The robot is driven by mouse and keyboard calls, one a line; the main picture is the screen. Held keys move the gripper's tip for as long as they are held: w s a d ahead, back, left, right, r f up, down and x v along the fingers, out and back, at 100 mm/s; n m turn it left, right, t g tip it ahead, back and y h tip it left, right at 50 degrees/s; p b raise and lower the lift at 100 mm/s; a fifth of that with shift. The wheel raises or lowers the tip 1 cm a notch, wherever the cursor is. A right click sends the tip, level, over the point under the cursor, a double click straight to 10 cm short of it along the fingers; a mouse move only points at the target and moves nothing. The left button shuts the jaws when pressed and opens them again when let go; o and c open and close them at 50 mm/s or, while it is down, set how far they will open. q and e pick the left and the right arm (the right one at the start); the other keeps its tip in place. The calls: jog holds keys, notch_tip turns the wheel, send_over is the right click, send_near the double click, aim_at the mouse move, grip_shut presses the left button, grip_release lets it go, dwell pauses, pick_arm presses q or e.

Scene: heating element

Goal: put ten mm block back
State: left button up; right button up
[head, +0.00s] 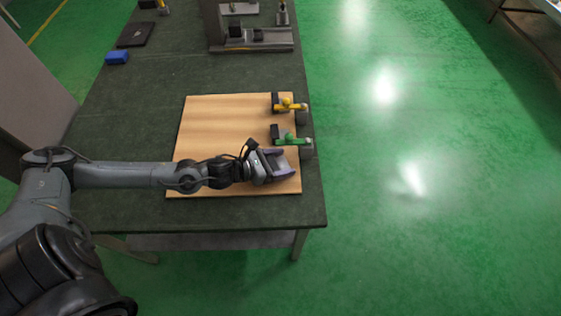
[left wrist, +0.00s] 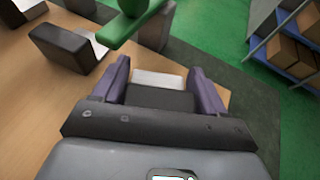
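My left gripper (head: 284,165) is low over the front right corner of a wooden board (head: 215,130), its purple fingers spread apart. A grey-white and dark block-like piece (left wrist: 158,90) shows between the fingers (left wrist: 161,92) in the left wrist view and about fills the gap. I cannot tell whether the fingers press on it or whether it rests on the board. A green piece with a black block and grey cylinder (head: 290,139) stands just behind the gripper. A similar yellow piece (head: 288,104) stands farther back. The right gripper is not in view.
The board lies on a dark green table (head: 150,75); the table's right edge is close to the gripper. A grey metal stand (head: 260,40), a blue box (head: 117,57) and a black flat item (head: 136,34) are at the back. The board's left part is clear.

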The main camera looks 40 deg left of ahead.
pick_arm(q)
jog(key=shift+o, duration=1.7)
jog(key=shift+s, duration=0.1)
jog(key=shift+r, duration=0.25)
jog(key=p+v, duration=0.4)
jog(key=v, duration=0.8)
